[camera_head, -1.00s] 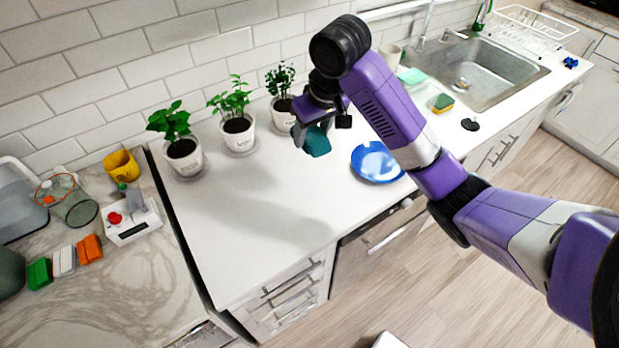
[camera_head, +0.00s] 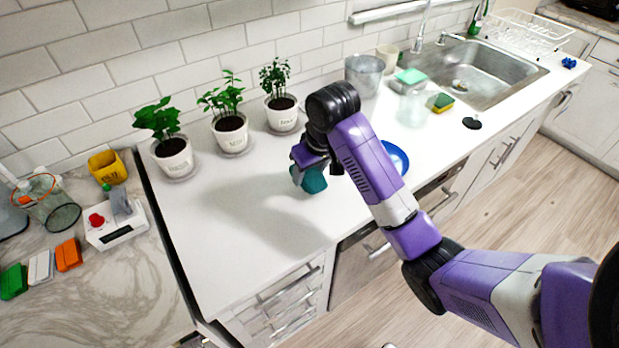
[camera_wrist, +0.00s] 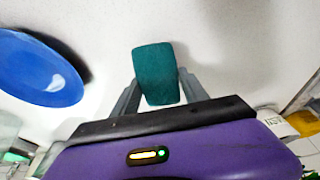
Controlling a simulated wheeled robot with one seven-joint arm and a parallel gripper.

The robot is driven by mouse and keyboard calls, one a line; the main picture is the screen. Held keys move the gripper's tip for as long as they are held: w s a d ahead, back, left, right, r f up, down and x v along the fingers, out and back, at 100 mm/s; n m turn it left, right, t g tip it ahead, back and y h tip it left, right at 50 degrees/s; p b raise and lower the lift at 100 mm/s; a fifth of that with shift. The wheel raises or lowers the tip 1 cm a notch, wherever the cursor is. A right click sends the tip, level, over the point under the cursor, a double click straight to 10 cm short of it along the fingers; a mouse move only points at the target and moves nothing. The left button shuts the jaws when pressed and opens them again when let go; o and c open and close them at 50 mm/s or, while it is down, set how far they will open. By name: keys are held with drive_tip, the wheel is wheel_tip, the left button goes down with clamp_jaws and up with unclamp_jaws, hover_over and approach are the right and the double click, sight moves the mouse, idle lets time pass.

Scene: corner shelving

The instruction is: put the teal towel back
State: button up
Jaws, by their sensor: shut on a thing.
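The teal towel (camera_head: 314,181) is a small dark teal bundle held at the end of my arm, over the white counter. In the wrist view the towel (camera_wrist: 155,72) sits between the two grey fingers. My gripper (camera_head: 306,172) is shut on it; it also shows in the wrist view (camera_wrist: 156,92). I cannot tell exactly how far the towel is above the counter. A blue plate (camera_head: 396,158) lies to the right of the gripper, partly hidden behind my arm; it also shows at the left of the wrist view (camera_wrist: 38,70).
Potted plants (camera_head: 231,132) stand along the wall. A grey bucket (camera_head: 364,75), a sponge (camera_head: 442,102) and a sink (camera_head: 475,72) are at the right. A scale (camera_head: 115,222), a yellow cup (camera_head: 107,168) and coloured blocks (camera_head: 41,267) lie on the marble counter. The front-left white counter is clear.

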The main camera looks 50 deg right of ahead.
drive_tip(key=shift+f, duration=1.1)
drive_tip(key=shift+f, duration=0.2)
drive_tip(key=o, duration=1.2)
drive_tip(key=shift+r, duration=0.1)
drive_tip(key=shift+r, duration=0.5)
drive_tip(key=p+v, duration=0.6)
drive_tip(key=v, duration=0.4)
drive_tip(key=shift+s+d+r, duration=0.1)
drive_tip(key=shift+d+r, duration=0.05)
drive_tip(key=shift+r, duration=0.1)
drive_tip(key=shift+s+r, duration=0.2)
drive_tip(key=shift+r, duration=0.1)
